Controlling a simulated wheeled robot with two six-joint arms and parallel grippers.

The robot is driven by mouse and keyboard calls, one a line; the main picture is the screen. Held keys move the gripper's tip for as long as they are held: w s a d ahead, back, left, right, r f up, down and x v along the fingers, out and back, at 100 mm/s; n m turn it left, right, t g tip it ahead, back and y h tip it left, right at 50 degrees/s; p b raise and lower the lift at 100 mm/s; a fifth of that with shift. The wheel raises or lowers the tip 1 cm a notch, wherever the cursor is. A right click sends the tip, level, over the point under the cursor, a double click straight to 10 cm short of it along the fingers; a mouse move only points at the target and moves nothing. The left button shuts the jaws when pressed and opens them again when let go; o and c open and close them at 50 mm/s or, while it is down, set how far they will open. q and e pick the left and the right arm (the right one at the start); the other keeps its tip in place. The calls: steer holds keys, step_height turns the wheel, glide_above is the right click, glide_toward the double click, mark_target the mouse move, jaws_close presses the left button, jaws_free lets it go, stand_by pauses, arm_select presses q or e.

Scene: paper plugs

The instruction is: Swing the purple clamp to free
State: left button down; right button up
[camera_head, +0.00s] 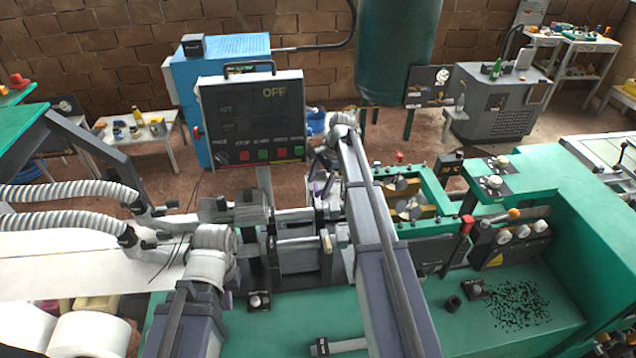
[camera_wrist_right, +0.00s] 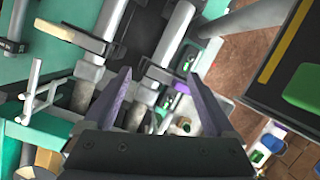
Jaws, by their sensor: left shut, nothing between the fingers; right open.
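A small purple piece, which looks like the clamp's lever (camera_wrist_right: 182,88), shows in the right wrist view between my right gripper's fingers, nearer the right one. Its gap to the fingers is hard to judge. My right gripper (camera_wrist_right: 160,76) is open, with one finger on either side of the view. In the head view the right gripper (camera_head: 321,188) hangs below its wrist, over the machine's metal rods, and the clamp cannot be made out there. My left gripper (camera_head: 228,300) is shut and empty, mostly hidden by its wrist, low over the left part of the machine.
A control panel (camera_head: 252,120) reading OFF stands behind the rods. The green machine body (camera_head: 590,215) lies to the right. A red-tipped lever (camera_head: 466,225) rises from it. A black spill of bits (camera_head: 520,305) lies on the green deck. Ribbed hoses (camera_head: 70,192) run at the left.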

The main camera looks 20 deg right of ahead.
mark_target(317, 187)
steer(key=w+d+m+y, duration=0.1)
steer(key=w+d+m, duration=0.3)
steer(key=w+d, duration=0.1)
steer(key=shift+w+r, duration=0.3)
steer(key=shift+w, duration=0.15)
steer(key=shift+f, duration=0.1)
steer(key=b+x, duration=0.7)
steer(key=shift+w+a+f, duration=0.1)
steer(key=shift+f, duration=0.25)
steer(key=shift+r, duration=0.1)
steer(key=shift+c, duration=0.3)
jaws_close()
